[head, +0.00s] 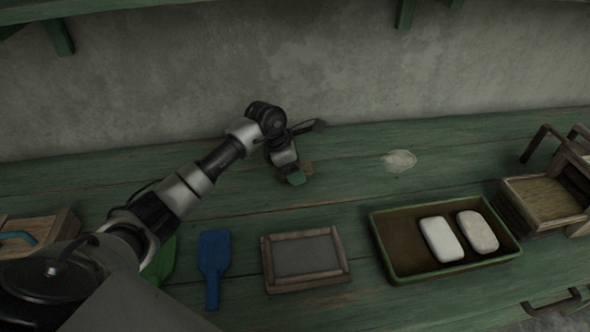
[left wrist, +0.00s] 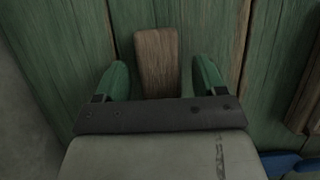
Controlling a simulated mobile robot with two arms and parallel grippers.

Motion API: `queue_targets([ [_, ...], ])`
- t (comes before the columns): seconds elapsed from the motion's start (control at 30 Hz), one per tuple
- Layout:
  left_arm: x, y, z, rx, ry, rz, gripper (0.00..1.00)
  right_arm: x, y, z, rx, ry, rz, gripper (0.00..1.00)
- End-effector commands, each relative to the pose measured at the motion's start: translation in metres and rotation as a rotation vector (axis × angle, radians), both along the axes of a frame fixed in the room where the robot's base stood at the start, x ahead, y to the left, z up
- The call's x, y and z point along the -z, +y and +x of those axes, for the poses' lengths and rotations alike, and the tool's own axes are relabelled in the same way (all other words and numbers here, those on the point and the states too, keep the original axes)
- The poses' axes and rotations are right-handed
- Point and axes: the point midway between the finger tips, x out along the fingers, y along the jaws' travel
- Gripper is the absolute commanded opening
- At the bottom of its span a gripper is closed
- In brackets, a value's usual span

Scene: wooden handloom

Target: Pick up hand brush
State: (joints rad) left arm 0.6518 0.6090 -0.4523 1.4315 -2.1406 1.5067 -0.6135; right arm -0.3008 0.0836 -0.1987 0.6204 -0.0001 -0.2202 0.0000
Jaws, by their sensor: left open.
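A wooden piece (left wrist: 157,60), which looks like the hand brush, lies on the green bench in the left wrist view. Only its plain brown end shows; the rest is hidden below the gripper body, and no bristles are visible. My left gripper (left wrist: 163,78) is open, with one green fingertip on each side of the wood and a gap on both sides. In the head view my left gripper (head: 297,178) is low over the back of the bench, and a small brown bit of the wood (head: 307,168) shows beside it. My right gripper is not in view.
On the green bench (head: 350,180) lie a blue scoop-like tool (head: 213,262), a framed grey panel (head: 305,257) and a tray (head: 388,262) with two white blocks. A wooden box (head: 545,198) stands at right. A pale patch (head: 400,160) lies right of the gripper. A wall closes the back.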

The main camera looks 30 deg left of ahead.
Motion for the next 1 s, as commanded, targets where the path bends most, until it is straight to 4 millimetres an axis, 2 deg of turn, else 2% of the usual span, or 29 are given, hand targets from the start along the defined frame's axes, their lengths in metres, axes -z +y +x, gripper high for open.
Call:
queue_targets([
  [0.23,0.001,0.0,0.0,0.0,-0.001,0.001,0.69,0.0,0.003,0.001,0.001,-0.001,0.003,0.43],
  [0.5,0.001,0.0,0.0,0.0,-0.001,0.001,0.27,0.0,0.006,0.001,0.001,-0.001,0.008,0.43],
  [0.6,0.001,0.0,0.001,0.0,-0.001,0.001,0.16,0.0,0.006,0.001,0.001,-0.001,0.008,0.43],
  [0.87,-0.001,0.0,0.001,0.0,-0.002,0.001,0.16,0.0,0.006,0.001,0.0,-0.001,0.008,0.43],
  [1.0,-0.011,0.0,0.001,0.0,-0.004,0.002,0.16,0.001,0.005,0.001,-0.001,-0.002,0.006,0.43],
])
